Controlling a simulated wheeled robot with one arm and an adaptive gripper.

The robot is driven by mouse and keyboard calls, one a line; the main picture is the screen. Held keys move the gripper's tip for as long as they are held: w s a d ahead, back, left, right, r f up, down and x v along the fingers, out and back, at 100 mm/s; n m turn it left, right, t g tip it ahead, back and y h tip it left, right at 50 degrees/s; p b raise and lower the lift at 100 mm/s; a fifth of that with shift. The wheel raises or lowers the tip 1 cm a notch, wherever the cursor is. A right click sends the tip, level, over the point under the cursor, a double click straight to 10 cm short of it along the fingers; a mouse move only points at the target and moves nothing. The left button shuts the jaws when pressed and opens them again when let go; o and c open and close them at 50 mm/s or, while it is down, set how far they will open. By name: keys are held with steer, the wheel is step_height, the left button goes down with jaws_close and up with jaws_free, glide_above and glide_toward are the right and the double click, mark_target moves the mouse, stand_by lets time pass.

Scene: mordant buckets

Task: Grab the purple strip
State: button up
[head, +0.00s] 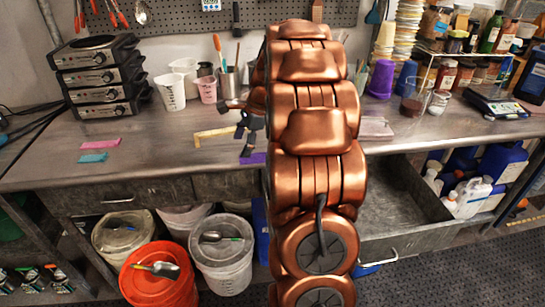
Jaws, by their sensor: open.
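The purple strip (252,159) lies on the grey metal worktop near its front edge, left of my copper arm. Its right end is hidden behind my arm. My gripper (243,142) is small and dark in the head view, just above and left of the strip in the picture. It is open, with nothing seen between its fingers. I cannot tell how high it is above the worktop.
A yellow strip (218,135) lies behind and left of my gripper. Pink (100,144) and teal (93,157) strips lie further left. Cups and stacked hotplates (98,78) stand at the back. An open drawer (400,205) juts out at right; buckets (158,280) stand below.

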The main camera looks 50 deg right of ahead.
mark_target(244, 159)
steer(key=d, duration=0.1)
steer(key=d+m, duration=0.1)
steer(key=d, duration=0.1)
steer(key=w+d+m, duration=0.1)
steer(key=d, duration=0.1)
steer(key=shift+f+t, duration=0.3)
steer(key=shift+f, duration=0.1)
steer(key=shift+d+f, duration=0.15)
steer(key=shift+f, duration=0.05)
steer(key=p+x, duration=0.1)
steer(key=x, duration=0.5)
steer(key=shift+f+p, duration=0.35)
steer(key=shift+p, duration=0.05)
steer(key=shift+w+f, duration=0.15)
steer(key=shift+f, duration=0.2)
steer(key=shift+f, duration=0.25)
steer(key=shift+a+f, duration=0.1)
steer(key=shift+a, duration=0.15)
steer(key=c, duration=0.9)
